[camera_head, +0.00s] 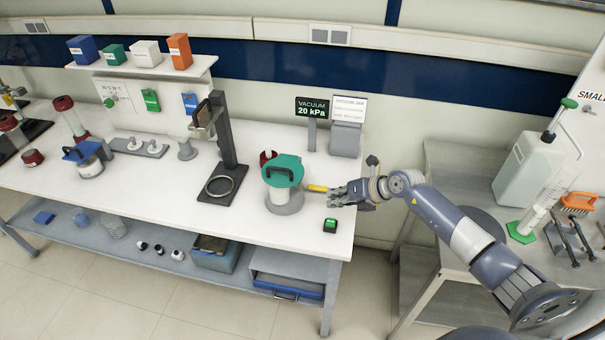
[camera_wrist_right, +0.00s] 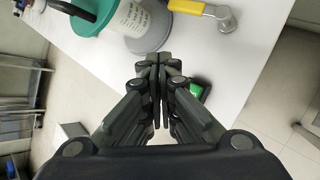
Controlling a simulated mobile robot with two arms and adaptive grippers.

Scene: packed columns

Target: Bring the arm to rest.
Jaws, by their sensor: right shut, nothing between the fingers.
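My right arm (camera_head: 455,232) reaches in from the right in the head view. My right gripper (camera_head: 337,196) is over the right end of the white bench, beside the yellow valve handle (camera_head: 317,188). In the right wrist view the gripper's fingers (camera_wrist_right: 157,92) are closed together with nothing between them. The vacuum jar with a green lid (camera_head: 283,172) stands just left of the gripper on a grey base. The jar (camera_wrist_right: 140,20) and yellow handle (camera_wrist_right: 186,6) lie ahead of the fingers in the wrist view. My left gripper is not in view.
A small green-topped switch (camera_head: 330,225) sits near the bench's right edge. A dark stand (camera_head: 228,135) is left of the jar. A pressure display (camera_head: 312,108) stands behind. A side table at right holds a pale canister (camera_head: 525,168) and a green-based cylinder (camera_head: 522,232).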

